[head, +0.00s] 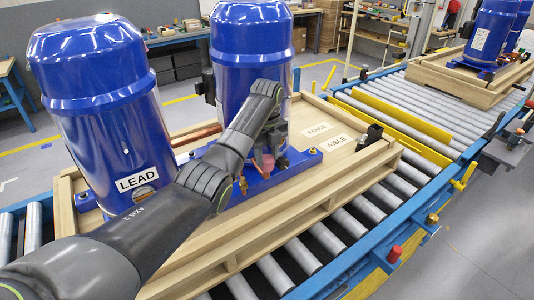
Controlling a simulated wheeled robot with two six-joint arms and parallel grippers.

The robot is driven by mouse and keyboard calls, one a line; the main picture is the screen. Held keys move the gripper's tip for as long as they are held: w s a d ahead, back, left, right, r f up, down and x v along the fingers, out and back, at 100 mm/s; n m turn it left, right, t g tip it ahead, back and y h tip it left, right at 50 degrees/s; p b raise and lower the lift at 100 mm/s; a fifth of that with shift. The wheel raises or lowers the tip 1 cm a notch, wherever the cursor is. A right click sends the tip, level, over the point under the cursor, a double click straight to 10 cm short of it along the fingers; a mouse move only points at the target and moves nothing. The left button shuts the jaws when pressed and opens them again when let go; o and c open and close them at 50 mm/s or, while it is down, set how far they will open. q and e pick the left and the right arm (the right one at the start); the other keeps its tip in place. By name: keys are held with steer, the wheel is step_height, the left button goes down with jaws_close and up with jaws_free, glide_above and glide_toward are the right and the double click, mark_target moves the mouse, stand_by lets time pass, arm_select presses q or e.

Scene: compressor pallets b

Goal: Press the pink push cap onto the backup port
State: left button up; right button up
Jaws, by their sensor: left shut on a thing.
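My left gripper (268,150) reaches over from the left and points down beside the rear blue compressor (250,45). It is shut on the small pink push cap (265,163), low at the compressor's front right side, above the blue base rail (295,163). The backup port is not clearly visible; my wrist and gripper cover that part of the compressor. I cannot tell whether the cap touches a port. A second blue compressor (95,100), labelled LEAD, stands at the left. My right gripper is not in view.
Both compressors stand on a wooden pallet (340,150) with FENCE and AISLE labels and a black block (374,132). The pallet rests on a roller conveyor (365,205) with blue side rails. Another loaded pallet (465,80) stands farther along. A red knob (394,254) sits at the near rail.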

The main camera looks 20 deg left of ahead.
mark_target(267, 158)
arm_select(q)
steer(key=o, duration=1)
steer(key=shift+r, duration=0.1)
steer(key=shift+r+b, duration=0.35)
steer(key=shift+b, duration=0.05)
step_height(267, 158, up, 3)
steer(key=shift+w+f+b, duration=0.1)
steer(key=shift+b, duration=0.7)
step_height(267, 158, up, 3)
steer(key=shift+f+p, duration=0.1)
steer(key=shift+p, duration=0.75)
steer(key=shift+r+p, duration=0.4)
steer(key=shift+r, duration=0.05)
steer(key=shift+s, duration=0.2)
